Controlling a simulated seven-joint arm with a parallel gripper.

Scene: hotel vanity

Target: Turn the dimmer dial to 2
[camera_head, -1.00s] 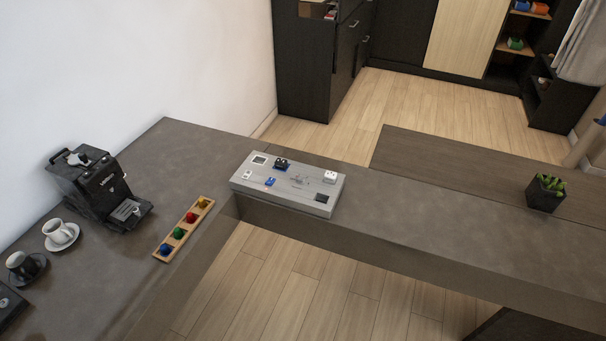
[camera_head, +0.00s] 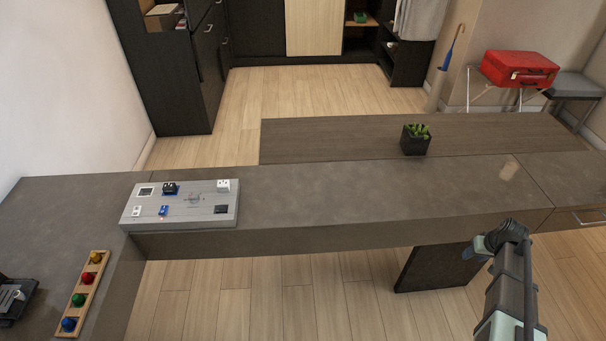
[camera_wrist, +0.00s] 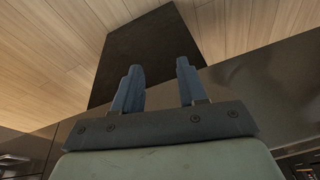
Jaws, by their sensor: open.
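A grey control panel (camera_head: 180,217) lies on the counter at left centre in the head view. It carries several small parts: a black piece (camera_head: 170,188), a blue piece (camera_head: 163,210), a white block (camera_head: 223,185) and a flat grey round part (camera_head: 194,199), perhaps the dimmer dial. Its markings are too small to read. My gripper (camera_wrist: 158,85) is open and empty in the wrist view, its two fingers apart over the floor and a dark panel. In the head view my arm is at lower right, far from the control panel.
A wooden tray (camera_head: 104,257) with several coloured knobs lies left of the panel. A potted plant (camera_head: 415,139) stands to the right on the wooden ledge (camera_head: 310,138). The counter (camera_head: 370,195) between panel and arm is clear. A red suitcase (camera_head: 520,69) is at back right.

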